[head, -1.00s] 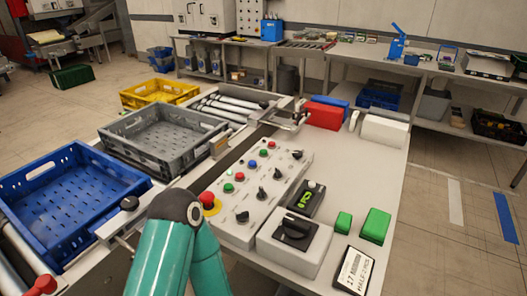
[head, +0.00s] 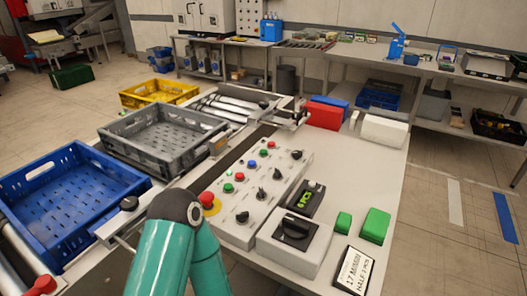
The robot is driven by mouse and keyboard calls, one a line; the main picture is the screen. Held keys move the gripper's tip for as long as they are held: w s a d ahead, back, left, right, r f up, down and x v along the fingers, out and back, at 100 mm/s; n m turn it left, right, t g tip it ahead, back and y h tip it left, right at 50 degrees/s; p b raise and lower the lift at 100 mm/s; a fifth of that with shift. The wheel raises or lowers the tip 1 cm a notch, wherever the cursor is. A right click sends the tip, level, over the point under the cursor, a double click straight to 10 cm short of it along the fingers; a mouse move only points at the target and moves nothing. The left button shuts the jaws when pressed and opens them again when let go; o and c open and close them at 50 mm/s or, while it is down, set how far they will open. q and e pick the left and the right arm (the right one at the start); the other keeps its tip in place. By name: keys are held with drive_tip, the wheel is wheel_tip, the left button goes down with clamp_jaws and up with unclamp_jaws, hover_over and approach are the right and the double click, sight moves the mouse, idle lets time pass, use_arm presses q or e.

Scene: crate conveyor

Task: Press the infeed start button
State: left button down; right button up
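A light grey control panel (head: 250,215) on the table carries several coloured buttons and black knobs. Its buttons include a green one (head: 228,188), a red one (head: 239,177), a blue one (head: 252,164), a second green one (head: 263,153) and a second red one (head: 271,144). A red mushroom button on a yellow base (head: 210,204) is at its near left corner. No labels are readable, so I cannot tell which button is infeed start. A teal arm link of mine rises at the bottom, left of the panel's near end. Neither gripper is in view.
A blue crate (head: 132,172) and a grey crate (head: 195,160) stand on the conveyor at left, with a yellow crate (head: 185,88) beyond. A grey box with a black rotary switch (head: 305,255), green blocks (head: 376,222) and a sign (head: 354,270) lie to the panel's right.

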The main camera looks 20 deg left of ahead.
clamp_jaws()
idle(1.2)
